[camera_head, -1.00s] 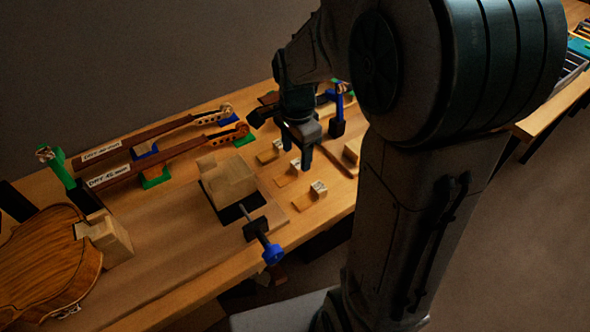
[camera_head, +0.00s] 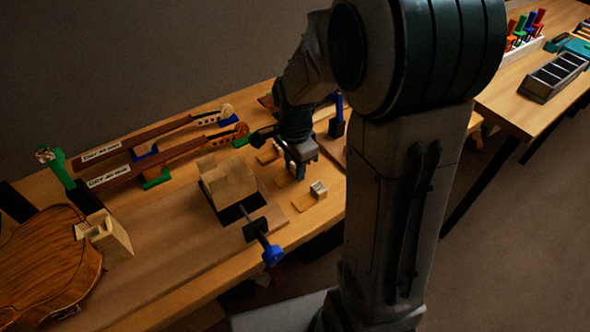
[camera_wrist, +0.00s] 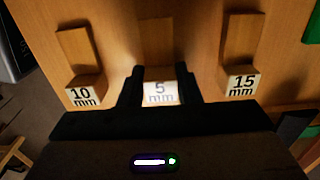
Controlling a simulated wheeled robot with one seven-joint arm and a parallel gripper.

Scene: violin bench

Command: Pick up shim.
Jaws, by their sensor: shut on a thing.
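Several wooden shims, each a flat tongue with a labelled block at its end, lie on the bench. In the wrist view, my gripper (camera_wrist: 160,86) has its two dark fingers on either side of the block of the middle shim (camera_wrist: 160,95), marked 5 mm, and is shut on it. Its wooden tongue extends away from the fingers, and the shim appears to rest on the bench. In the head view, my gripper (camera_head: 298,174) is low over the bench and mostly hides this shim.
A clamped wooden block (camera_head: 228,182) with a blue-handled clamp (camera_head: 271,254) stands to the left. Violin necks and a violin body (camera_head: 45,262) lie further left.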

